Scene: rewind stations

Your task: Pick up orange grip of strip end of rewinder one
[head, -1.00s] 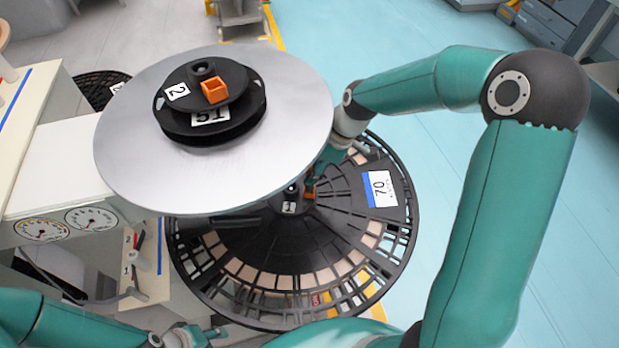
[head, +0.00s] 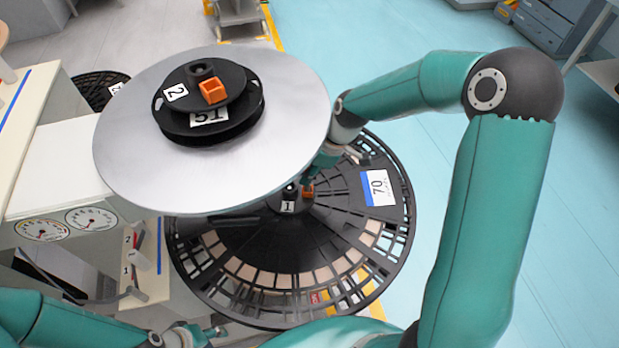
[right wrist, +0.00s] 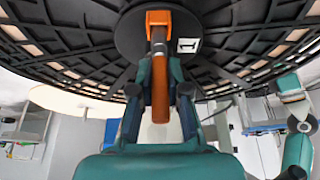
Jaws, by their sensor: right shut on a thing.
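The black reel of rewinder one (head: 330,235) lies below and partly behind a silver disc in the head view, with a "1" label at its hub. A small orange part (head: 308,192) shows at that hub. My right gripper (head: 308,182) is at this part, its fingertips partly hidden. In the right wrist view an orange bracket (right wrist: 172,18) sits on the hub, and the long orange grip (right wrist: 160,105) stands out from it between the fingers of my right gripper (right wrist: 160,85), which is shut on it. My left gripper (head: 207,334) is low in the head view, its jaws too small to judge.
The silver disc (head: 290,150) of rewinder two, with its own orange holder (head: 213,91), overhangs the lower reel at left. A cabinet with gauges (head: 92,219) stands left.

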